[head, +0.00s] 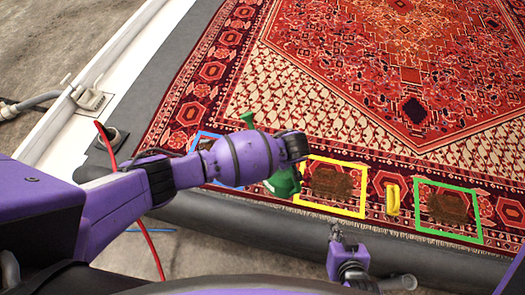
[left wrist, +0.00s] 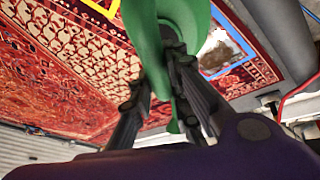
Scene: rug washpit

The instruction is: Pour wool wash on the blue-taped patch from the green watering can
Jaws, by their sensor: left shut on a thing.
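The green watering can (head: 283,182) is partly hidden behind my left arm in the head view, with a green end (head: 247,118) showing above the arm. In the left wrist view the can (left wrist: 150,40) fills the space between the fingers of my left gripper (left wrist: 157,75), which is shut on it. The blue-taped patch (head: 207,134) is mostly behind my left arm. In the left wrist view its blue tape (left wrist: 236,62) frames a whitish and brown blotch (left wrist: 216,46). My right gripper (head: 338,238) hangs near the rug's front edge, apart from the can; its finger opening is unclear.
A yellow-taped patch (head: 300,180) and a green-taped patch (head: 447,236) with brown stains lie to the right on the red patterned rug (head: 330,100). A small yellow object (head: 392,199) lies between them. A red hose (head: 104,134) runs at left, near a grey drain fitting (head: 90,98).

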